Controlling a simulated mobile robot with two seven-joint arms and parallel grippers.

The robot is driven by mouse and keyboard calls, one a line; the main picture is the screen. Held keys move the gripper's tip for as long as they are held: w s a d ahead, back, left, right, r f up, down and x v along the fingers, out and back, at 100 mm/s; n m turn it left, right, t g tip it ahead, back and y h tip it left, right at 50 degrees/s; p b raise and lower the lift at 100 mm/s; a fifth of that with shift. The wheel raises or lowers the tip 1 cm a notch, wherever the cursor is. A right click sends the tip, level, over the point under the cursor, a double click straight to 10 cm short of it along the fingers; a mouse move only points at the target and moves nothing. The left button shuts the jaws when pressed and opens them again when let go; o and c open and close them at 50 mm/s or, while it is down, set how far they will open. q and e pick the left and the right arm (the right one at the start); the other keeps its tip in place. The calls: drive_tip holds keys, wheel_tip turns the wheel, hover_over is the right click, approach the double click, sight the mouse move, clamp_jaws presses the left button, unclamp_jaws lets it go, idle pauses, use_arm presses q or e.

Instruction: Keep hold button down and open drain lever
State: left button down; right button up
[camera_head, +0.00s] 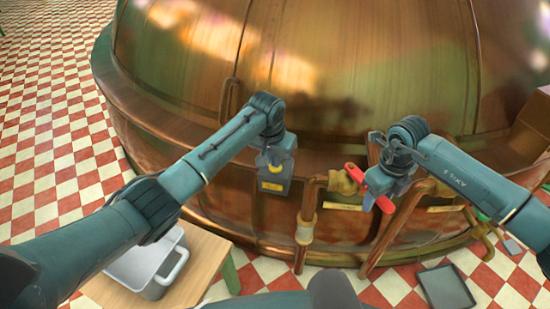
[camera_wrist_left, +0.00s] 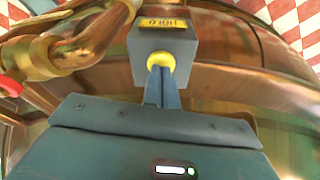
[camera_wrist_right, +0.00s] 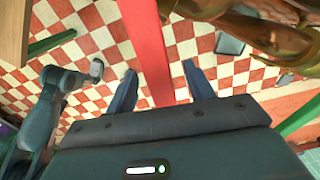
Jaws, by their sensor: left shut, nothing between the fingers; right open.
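The hold button (camera_wrist_left: 158,64) is a round yellow button on a grey box (camera_wrist_left: 178,45) with a yellow label. The box (camera_head: 274,187) is on the copper kettle's side in the head view. My left gripper (camera_wrist_left: 160,74) is shut and empty, its fingertips at the button and seemingly touching it; how far it is pressed I cannot tell. The red drain lever (camera_head: 384,204) is by the brass valve (camera_head: 343,182). My right gripper (camera_wrist_right: 160,68) is open, with the red lever (camera_wrist_right: 147,40) passing between its fingers in the right wrist view.
The copper kettle (camera_head: 370,70) fills the back. Copper pipes (camera_head: 304,215) stand close to the lever. A wooden table (camera_head: 205,250) holds a pale tub (camera_head: 180,268) at lower left. A dark tray (camera_head: 446,288) lies on the checkered floor.

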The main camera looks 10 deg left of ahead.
use_arm(q)
wheel_tip(320, 180, up, 16)
drive_tip(key=p, duration=1.8)
use_arm(e)
wheel_tip(320, 180, up, 18)
drive_tip(key=shift+r, duration=0.15)
use_arm(q)
drive_tip(key=shift+r+p, duration=1.25)
drive_tip(key=shift+p, duration=0.15)
use_arm(e)
wheel_tip(320, 180, up, 10)
